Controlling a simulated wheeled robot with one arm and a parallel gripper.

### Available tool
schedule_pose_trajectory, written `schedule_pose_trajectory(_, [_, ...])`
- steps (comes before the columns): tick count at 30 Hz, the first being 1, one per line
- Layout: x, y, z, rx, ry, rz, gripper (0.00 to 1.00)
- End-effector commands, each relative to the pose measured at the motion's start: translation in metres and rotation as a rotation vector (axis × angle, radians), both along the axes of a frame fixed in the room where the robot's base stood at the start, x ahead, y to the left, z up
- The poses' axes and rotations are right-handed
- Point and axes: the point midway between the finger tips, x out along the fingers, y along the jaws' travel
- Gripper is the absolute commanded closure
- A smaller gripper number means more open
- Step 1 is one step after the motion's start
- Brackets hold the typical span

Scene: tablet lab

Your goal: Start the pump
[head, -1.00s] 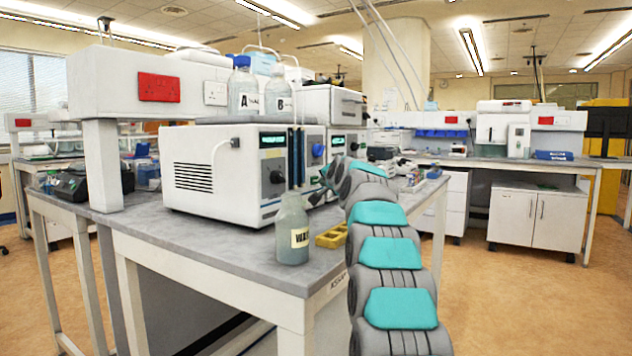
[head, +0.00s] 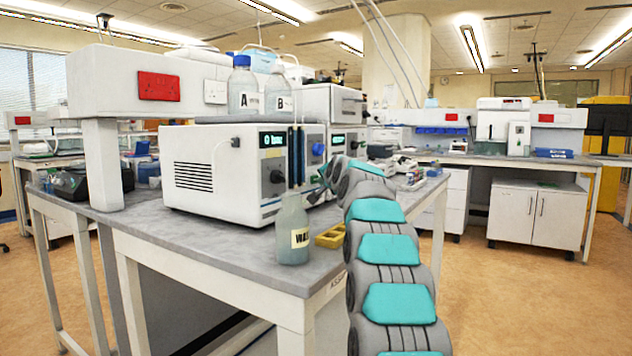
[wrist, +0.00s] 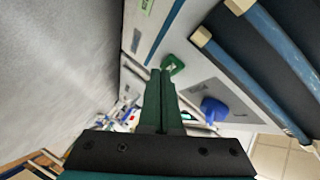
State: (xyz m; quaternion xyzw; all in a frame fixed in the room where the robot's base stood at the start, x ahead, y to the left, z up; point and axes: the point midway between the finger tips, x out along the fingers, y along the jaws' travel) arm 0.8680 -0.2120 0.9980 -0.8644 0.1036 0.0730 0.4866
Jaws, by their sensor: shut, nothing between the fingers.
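A white boxy pump unit (head: 215,170) stands on the grey bench, with a lit green display (head: 272,140) and a dark knob (head: 277,177) on its front. A second front panel beside it has a blue knob (head: 318,150) and another lit display (head: 338,140). My gripper (head: 324,172) is close in front of these panels, partly hidden by my arm. In the wrist view my gripper (wrist: 160,72) is shut and empty, its tips close to a green part (wrist: 172,65) on a white panel. Whether they touch is unclear. A blue knob (wrist: 214,109) is to the right.
A bottle with a partly readable label (head: 293,230) stands at the bench's front edge, left of my arm. A yellow rack (head: 331,236) lies beside it. Bottles A (head: 243,88) and B (head: 278,90) stand above the pump. The bench (head: 190,240) is clear at front left.

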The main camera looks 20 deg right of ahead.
Motion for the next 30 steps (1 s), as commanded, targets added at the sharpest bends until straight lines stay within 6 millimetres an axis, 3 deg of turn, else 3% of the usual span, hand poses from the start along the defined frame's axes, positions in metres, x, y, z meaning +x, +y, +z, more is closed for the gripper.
schedule_pose_trajectory(17, [-0.009, -0.007, -0.001, 0.001, -0.001, 0.000, 1.00])
schedule_pose_trajectory(30, [-0.039, -0.030, -0.002, 0.002, -0.002, -0.001, 1.00])
